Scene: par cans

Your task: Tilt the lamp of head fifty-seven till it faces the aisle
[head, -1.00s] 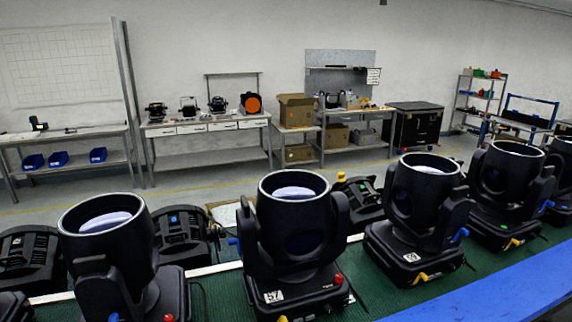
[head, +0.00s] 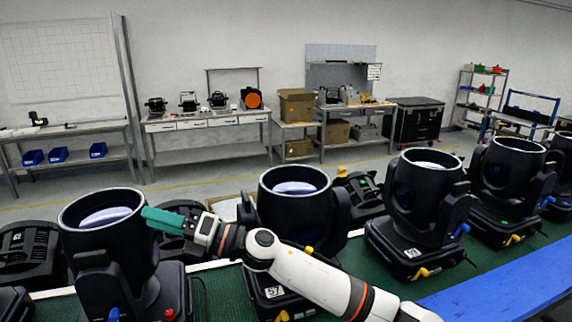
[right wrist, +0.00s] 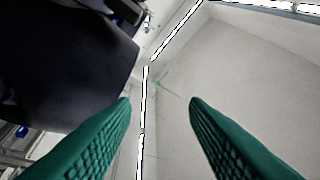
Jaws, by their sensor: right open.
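Head fifty-seven (head: 292,208) stands mid-row in the head view, a black moving head with a "57" label (head: 275,292) on its base. Its lamp barrel points up, with the pale lens showing in the open top; my right arm crosses its lower part. My right gripper (head: 150,216), with green fingers, is left of that lamp, close to the right side of the leftmost lamp (head: 103,235); I cannot tell if it touches. In the right wrist view the fingers (right wrist: 160,102) are apart with nothing between them, and a dark curved body (right wrist: 65,65) fills the upper left.
More upright heads (head: 425,190) stand to the right on the green mat (head: 235,292). Other black units lie behind the row. A blue strip (head: 500,290) runs along the front right. Workbenches (head: 205,125) line the far wall, beyond open floor.

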